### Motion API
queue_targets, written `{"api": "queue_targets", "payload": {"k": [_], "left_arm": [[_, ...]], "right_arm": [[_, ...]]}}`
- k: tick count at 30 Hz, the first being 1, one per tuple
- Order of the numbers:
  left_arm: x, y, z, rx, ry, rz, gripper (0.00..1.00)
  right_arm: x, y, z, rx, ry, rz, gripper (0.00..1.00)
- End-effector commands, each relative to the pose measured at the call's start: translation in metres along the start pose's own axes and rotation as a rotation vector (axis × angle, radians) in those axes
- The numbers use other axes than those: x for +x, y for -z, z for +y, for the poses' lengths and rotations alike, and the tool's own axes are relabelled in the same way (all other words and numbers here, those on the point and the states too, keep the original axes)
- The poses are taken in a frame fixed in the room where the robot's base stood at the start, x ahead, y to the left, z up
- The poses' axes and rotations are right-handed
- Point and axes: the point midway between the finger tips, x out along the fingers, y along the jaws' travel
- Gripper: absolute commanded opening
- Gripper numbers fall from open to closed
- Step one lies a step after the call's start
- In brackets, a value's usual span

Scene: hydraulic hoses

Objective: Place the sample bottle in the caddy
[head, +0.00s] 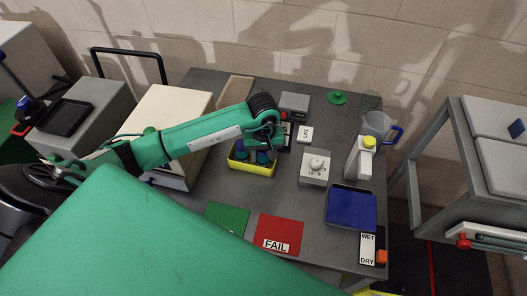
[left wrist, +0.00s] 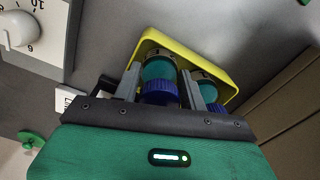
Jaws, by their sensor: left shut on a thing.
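The yellow caddy (head: 252,171) stands on the grey table and also shows in the left wrist view (left wrist: 228,66). My left gripper (left wrist: 160,85) is over the caddy, its fingers pointing down into it. It is shut on a sample bottle (left wrist: 159,92) with a teal body and dark blue cap. That bottle is upright within the caddy's outline; whether its base touches the floor is hidden. A similar second bottle (left wrist: 207,92) stands beside it in the caddy, just outside one finger. In the head view the gripper (head: 263,150) partly covers both bottles. My right gripper is not in view.
Right of the caddy stand a grey dial box (head: 314,169), a white bottle with yellow cap (head: 359,157) and a clear jug (head: 377,126). A blue tray (head: 351,207), a red FAIL card (head: 278,235) and a green card (head: 227,218) lie nearer. A cream box (head: 167,112) stands left.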

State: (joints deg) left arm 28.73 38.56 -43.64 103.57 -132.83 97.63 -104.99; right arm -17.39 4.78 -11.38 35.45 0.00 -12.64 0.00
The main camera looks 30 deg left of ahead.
Motion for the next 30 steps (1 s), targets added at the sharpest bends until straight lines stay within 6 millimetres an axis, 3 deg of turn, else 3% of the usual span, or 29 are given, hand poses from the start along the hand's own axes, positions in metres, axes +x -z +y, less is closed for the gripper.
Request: {"api": "queue_targets", "payload": {"k": [10, 11, 13, 14, 25, 30], "left_arm": [[0.004, 0.001, 0.000, 0.001, -0.001, 0.001, 0.20], [0.003, 0.000, 0.000, 0.000, -0.001, 0.001, 0.48], [0.002, 0.000, 0.000, 0.000, -0.001, 0.000, 0.62], [0.002, 0.000, 0.000, 0.000, -0.001, 0.000, 0.64], [-0.002, 0.000, 0.000, -0.001, -0.001, 0.000, 0.64], [-0.022, 0.002, 0.000, 0.001, -0.002, 0.007, 0.64]], "right_arm": [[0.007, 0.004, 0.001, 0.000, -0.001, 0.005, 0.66], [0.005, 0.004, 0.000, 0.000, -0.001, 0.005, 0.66], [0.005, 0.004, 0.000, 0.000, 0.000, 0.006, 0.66], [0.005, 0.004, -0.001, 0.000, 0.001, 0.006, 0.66], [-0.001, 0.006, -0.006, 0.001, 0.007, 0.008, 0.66], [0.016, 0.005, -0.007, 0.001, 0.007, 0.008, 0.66]]}}
